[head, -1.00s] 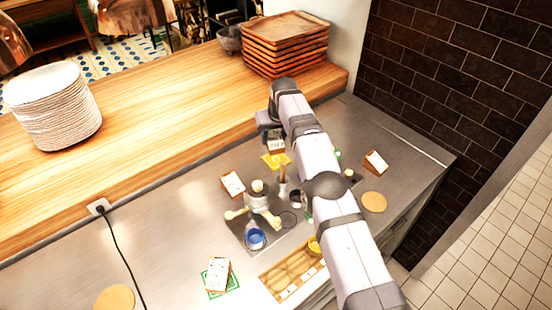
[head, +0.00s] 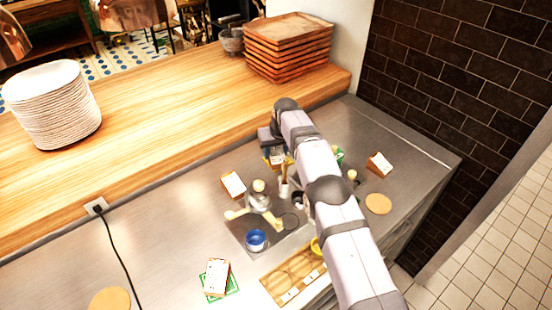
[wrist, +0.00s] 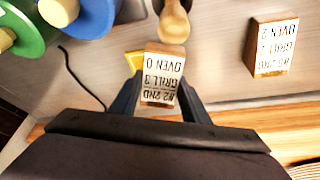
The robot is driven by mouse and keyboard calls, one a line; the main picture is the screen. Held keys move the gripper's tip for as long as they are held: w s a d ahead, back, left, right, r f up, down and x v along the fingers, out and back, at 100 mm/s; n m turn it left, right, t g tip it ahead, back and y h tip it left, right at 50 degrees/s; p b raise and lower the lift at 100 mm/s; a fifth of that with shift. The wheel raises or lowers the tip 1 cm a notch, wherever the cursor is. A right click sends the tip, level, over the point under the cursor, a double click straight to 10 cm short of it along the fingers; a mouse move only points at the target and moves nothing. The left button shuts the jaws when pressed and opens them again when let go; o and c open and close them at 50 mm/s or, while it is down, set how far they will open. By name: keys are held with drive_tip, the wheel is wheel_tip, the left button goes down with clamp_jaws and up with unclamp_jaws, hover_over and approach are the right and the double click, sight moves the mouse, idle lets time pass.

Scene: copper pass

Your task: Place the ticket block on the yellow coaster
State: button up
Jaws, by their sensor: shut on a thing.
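My gripper (wrist: 160,98) is shut on a ticket block (wrist: 163,74), a wooden block with a white printed face reading "GRILL 3" and "OVEN 0". In the head view the held block (head: 277,157) is at the yellow coaster (head: 265,159), mostly covering it. In the wrist view a yellow corner of the coaster (wrist: 133,60) shows beside and behind the block. I cannot tell whether the block touches the coaster. My arm hides part of this area in the head view.
Another ticket block (head: 233,184) lies close by on the left, one (head: 379,164) at the right, and one (head: 216,276) on a green coaster. A wooden tray (head: 290,279) sits in front.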

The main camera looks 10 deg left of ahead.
sight(277, 155)
drive_tip(key=shift+f+p, duration=0.5)
drive_tip(key=shift+f, duration=1.05)
drive_tip(key=shift+f, duration=0.2)
drive_tip(key=o, duration=1.2)
drive_tip(key=shift+r, duration=0.1)
drive_tip(key=shift+r, duration=0.2)
drive_tip(key=shift+b+v, duration=0.65)
drive_tip(key=shift+v, duration=0.35)
drive_tip(key=b+v, duration=0.3)
drive_tip(key=v, duration=0.7)
drive_tip(key=shift+f, duration=0.1)
